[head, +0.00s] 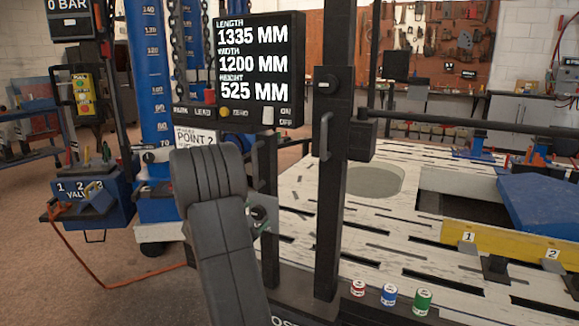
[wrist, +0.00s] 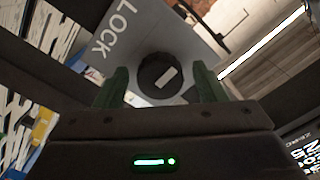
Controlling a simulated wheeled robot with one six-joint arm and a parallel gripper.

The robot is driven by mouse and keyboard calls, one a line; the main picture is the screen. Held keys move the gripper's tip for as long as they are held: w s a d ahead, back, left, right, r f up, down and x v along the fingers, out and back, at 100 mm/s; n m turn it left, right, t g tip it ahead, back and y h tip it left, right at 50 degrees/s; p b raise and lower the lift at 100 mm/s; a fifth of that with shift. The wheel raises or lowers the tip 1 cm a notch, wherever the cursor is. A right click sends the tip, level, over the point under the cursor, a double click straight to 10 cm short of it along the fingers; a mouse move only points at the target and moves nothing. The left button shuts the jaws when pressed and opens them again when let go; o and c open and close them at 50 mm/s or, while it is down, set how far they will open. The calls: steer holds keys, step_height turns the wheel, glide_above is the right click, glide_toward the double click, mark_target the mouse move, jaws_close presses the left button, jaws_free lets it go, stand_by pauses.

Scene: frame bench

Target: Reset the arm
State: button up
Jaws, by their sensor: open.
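My gripper (wrist: 160,74) shows in the wrist view with its two green fingers apart. Between them is a round black knob (wrist: 153,68) with a pale bar mark, on a grey plate (wrist: 120,28) lettered LOCK. The fingers stand on either side of the knob with a visible gap; I cannot tell how far the tips are from the plate. No object is held. In the head view my dark arm bends in front of the post, and my gripper is mostly hidden behind it.
A measuring display (head: 255,65) hangs above my arm. A dark upright post (head: 330,180) stands just right of it. A blue valve box (head: 92,200) stands left, trailing an orange hose.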

steer(key=n+p, duration=0.6)
steer(key=n, duration=0.1)
steer(key=shift+r+p, duration=0.2)
steer(key=shift+p, duration=0.15)
steer(key=n+p, duration=0.3)
steer(key=shift+d, duration=0.1)
steer(key=shift+f+n+p, duration=0.2)
steer(key=shift+n+p, duration=0.1)
steer(key=shift+n, duration=0.2)
